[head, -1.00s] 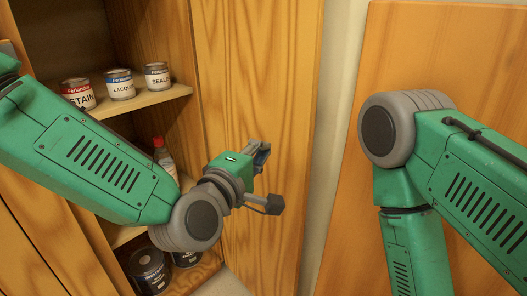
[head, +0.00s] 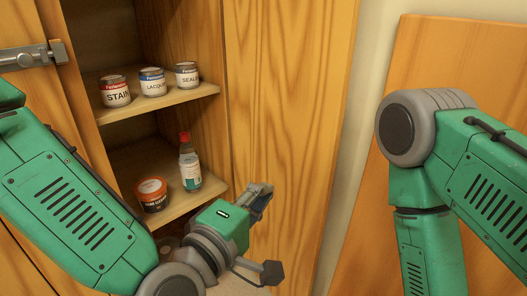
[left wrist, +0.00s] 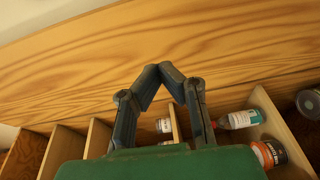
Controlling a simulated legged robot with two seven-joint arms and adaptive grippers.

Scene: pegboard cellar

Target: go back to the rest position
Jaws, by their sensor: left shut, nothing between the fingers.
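My left gripper (head: 261,200) is in front of the tall wooden panel at the right side of the open cabinet. In the left wrist view its two dark fingers (left wrist: 160,72) meet at the tips, shut with nothing between them. My left arm, green with a grey joint, reaches in from the left and hides the lower part of the cabinet. My green right arm (head: 465,180) stands at the right, its lower link pointing down. My right gripper is out of the picture.
The cabinet's upper shelf (head: 160,104) holds cans of stain (head: 115,92), lacquer (head: 152,82) and sealer (head: 187,75). Below stand a red-capped bottle (head: 190,165) and an orange-labelled can (head: 151,194). A door with a metal latch (head: 30,57) is at left, a wooden panel (head: 430,60) at right.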

